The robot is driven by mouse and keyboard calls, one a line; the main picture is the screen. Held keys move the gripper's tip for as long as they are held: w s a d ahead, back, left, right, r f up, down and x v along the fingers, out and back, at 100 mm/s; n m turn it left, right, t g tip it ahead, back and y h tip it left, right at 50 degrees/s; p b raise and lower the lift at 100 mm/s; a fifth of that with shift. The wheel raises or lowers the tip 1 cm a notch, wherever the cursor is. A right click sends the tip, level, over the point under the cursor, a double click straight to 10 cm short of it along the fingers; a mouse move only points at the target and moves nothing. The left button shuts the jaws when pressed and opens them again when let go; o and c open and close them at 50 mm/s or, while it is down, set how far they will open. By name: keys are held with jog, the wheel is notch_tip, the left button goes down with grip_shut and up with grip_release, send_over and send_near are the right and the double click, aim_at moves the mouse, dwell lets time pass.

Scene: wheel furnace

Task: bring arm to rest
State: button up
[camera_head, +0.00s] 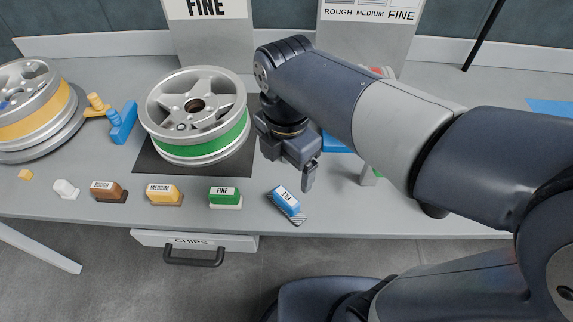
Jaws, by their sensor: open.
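My gripper (295,172) hangs fingers down above the table, to the right of a wheel with a green band (196,117). It is open, and I see nothing between its fingers. My arm reaches in from the right side of the picture, bent over the table. The green-banded wheel lies flat on a dark mat (150,160). A blue-topped block (286,201) sits tilted on a small striped patch, just below and in front of the gripper, apart from it.
A row of labelled blocks, white (66,188), brown (107,191), yellow (163,193) and green (225,196), lines the front edge. A yellow-banded wheel (30,110) is at left. A drawer marked CHIPS (193,243) is below. Sign panels stand behind; my arm hides items at right.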

aim_at(287, 196)
notch_tip(287, 196, down, 12)
jog(key=shift+f+b, duration=0.1)
jog(key=shift+b, duration=0.95)
jog(key=shift+r, duration=0.75)
jog(key=shift+r+p, duration=0.3)
jog(key=shift+r, duration=0.4)
